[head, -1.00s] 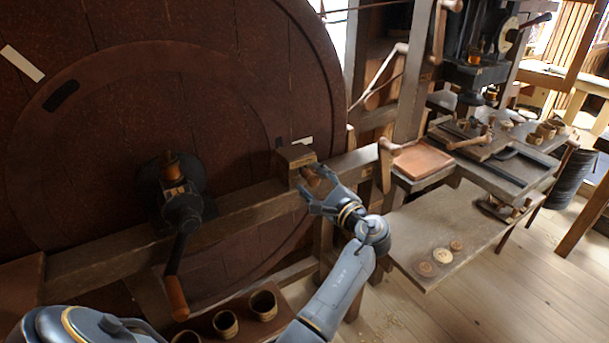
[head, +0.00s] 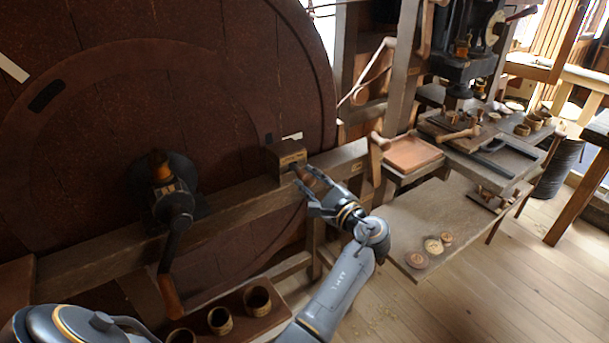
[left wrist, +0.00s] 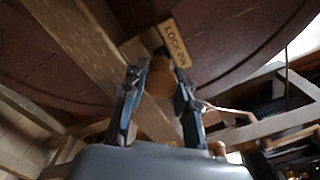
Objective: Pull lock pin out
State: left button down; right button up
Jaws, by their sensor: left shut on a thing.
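The lock pin's round wooden knob (left wrist: 160,77) sits between the two fingers of my left gripper in the left wrist view. The gripper (head: 306,189) is shut on it. A wooden block (head: 286,157) stands on the beam against the big wheel, just behind and left of the fingertips. In the left wrist view its pale label (left wrist: 175,43) reads "LOCK PIN". The knob is close in front of the block. I cannot tell how much of the pin's shaft is inside the block. My right gripper is not in view.
A large dark wheel (head: 100,110) fills the left, with a crank (head: 172,230) on its hub. Wooden cups (head: 219,320) stand in a tray below. A lower shelf (head: 400,225) with several discs and a bench with tools lie right. Open floor lies at lower right.

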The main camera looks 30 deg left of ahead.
pick_arm(q)
jog(key=shift+s+d, duration=0.25)
jog(key=shift+d, duration=0.3)
jog(key=shift+a+f, duration=0.1)
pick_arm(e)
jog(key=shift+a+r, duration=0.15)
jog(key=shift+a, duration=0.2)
pick_arm(q)
jog(key=c, duration=1)
grip_release()
notch_tip(320, 180, up, 10)
jog(key=shift+r, duration=0.1)
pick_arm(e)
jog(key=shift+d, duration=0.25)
